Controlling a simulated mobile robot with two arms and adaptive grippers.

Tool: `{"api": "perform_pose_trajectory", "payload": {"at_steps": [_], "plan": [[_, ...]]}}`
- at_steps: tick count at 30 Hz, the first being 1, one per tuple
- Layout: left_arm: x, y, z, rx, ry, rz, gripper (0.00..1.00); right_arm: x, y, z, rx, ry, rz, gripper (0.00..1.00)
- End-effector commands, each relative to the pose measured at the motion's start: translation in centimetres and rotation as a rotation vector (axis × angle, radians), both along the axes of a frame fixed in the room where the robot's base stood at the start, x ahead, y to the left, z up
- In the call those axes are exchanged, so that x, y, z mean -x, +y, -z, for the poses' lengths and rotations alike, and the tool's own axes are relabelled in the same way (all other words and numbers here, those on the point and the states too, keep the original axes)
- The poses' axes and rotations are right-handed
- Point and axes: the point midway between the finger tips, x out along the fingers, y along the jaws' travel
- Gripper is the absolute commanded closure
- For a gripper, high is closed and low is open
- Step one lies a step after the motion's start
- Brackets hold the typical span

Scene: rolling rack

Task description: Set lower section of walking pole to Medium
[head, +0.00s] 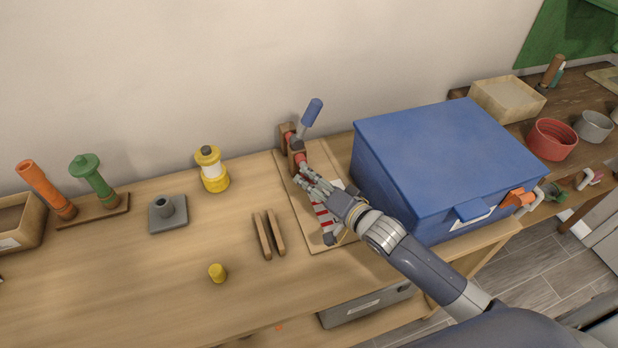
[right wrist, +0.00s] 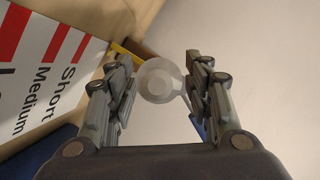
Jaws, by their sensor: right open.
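The walking pole seems to be the piece on the wooden board (head: 335,240), held at a wooden block with red parts (head: 297,150); a blue handle (head: 311,113) sticks up there. My right gripper (head: 306,182) is over the board just below the block and hides much of the pole. In the right wrist view the gripper (right wrist: 160,88) is open, with a pale round piece (right wrist: 160,78) between or just beyond its fingers; I cannot tell contact. A striped card (right wrist: 45,68) reads Short, Medium and a cut-off third word. My left gripper is out of view.
A large blue box (head: 400,185) stands close to the right of the board. Two wooden bars (head: 262,235), a yellow peg (head: 217,273), a yellow-and-white canister (head: 212,170) and a grey base (head: 168,217) are left of it. The table's left front is mostly clear.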

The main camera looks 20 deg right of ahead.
Motion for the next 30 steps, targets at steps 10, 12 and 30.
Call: {"api": "perform_pose_trajectory", "payload": {"at_steps": [10,12,30], "plan": [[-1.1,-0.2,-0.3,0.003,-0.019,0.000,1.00,-1.8,0.7,0.4,-0.001,0.000,0.000,0.53],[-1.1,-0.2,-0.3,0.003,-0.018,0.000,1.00,-1.8,0.7,0.4,-0.001,0.000,0.000,0.53],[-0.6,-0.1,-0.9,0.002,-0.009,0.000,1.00,-1.1,0.7,0.3,-0.001,0.003,0.000,1.00]]}}
